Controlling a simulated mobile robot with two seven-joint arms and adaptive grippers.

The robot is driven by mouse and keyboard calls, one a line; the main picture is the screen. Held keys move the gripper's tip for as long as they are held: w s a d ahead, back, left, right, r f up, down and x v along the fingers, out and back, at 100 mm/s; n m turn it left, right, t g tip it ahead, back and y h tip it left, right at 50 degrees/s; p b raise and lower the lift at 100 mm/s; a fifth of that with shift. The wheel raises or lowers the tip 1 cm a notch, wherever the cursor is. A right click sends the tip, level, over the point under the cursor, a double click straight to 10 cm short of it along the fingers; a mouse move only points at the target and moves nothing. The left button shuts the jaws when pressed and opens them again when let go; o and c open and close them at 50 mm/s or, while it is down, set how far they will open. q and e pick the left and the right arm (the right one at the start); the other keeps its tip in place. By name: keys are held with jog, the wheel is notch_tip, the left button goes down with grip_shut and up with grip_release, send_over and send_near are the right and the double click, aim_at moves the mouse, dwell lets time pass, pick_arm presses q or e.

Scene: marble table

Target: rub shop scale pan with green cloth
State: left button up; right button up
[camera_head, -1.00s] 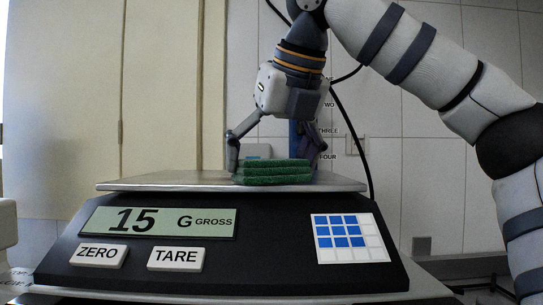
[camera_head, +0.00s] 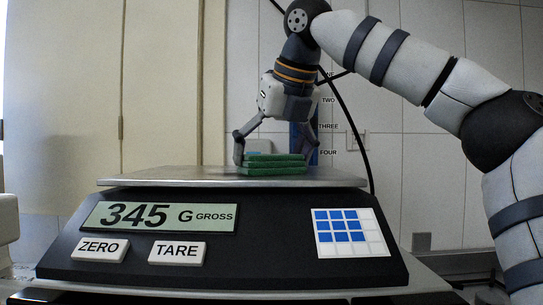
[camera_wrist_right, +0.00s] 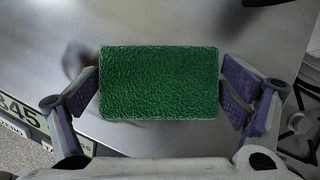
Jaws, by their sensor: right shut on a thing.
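The shop scale has a flat metal pan (camera_head: 150,180), which also fills the background of the right wrist view (camera_wrist_right: 180,32). Its display (camera_head: 158,217) reads 345 G gross. The folded green cloth (camera_head: 272,165) lies on the pan, right of its middle. It shows as a green rectangle in the right wrist view (camera_wrist_right: 160,83). My right gripper (camera_head: 275,158) points down and is shut on the cloth, one finger at each side (camera_wrist_right: 162,92). My left gripper is not in view.
The scale's front carries ZERO (camera_head: 99,250) and TARE (camera_head: 177,252) buttons and a blue-and-white grid panel (camera_head: 350,232). A blue strip with number labels (camera_head: 304,140) stands behind the pan. The pan's left part is bare.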

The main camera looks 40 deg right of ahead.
aim_at(234, 171)
jog(key=shift+w+d, duration=1.05)
jog(key=shift+w, duration=0.25)
jog(key=shift+w+a, duration=1.05)
jog(key=shift+a, duration=0.15)
jog(key=shift+s+a, duration=0.85)
jog(key=shift+s, duration=0.2)
jog(key=shift+s+a+f, duration=0.15)
jog(key=shift+s+a, duration=0.3)
jog(key=shift+a, duration=0.05)
jog(key=shift+s+a, duration=0.95)
jog(key=shift+s, duration=0.25)
jog(key=shift+s+a, duration=0.95)
jog(key=shift+s, duration=0.2)
jog(key=shift+w+a, duration=1.1)
jog(key=shift+a, duration=0.15)
jog(key=shift+w+d, duration=1.65)
jog(key=shift+w, duration=0.3)
jog(key=shift+w+d, duration=1.6)
jog(key=shift+w, duration=0.3)
